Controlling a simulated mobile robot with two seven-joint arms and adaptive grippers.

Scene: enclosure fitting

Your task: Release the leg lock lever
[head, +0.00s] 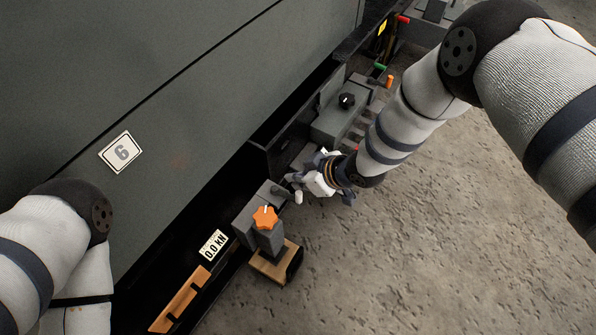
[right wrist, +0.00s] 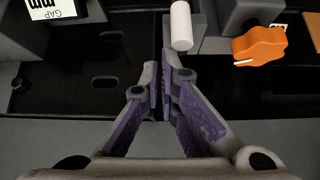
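A short lever with a pale cylindrical grip (head: 298,196) stands at the grey block by the orange star knob (head: 265,217); I take it for the leg lock lever. In the right wrist view the pale grip (right wrist: 181,26) is just beyond and slightly right of my fingertips, not between them. The orange knob (right wrist: 260,46) is further right there. My right gripper (head: 308,180) is close beside the lever; its fingertips (right wrist: 159,70) are almost together with nothing between them. I cannot tell whether they touch the grip. My left gripper is out of view.
The big grey enclosure (head: 180,100) fills the left. A wooden block (head: 272,268) lies under the leg. A grey box with a black knob (head: 346,100) stands further back. The concrete floor (head: 430,240) at right is clear.

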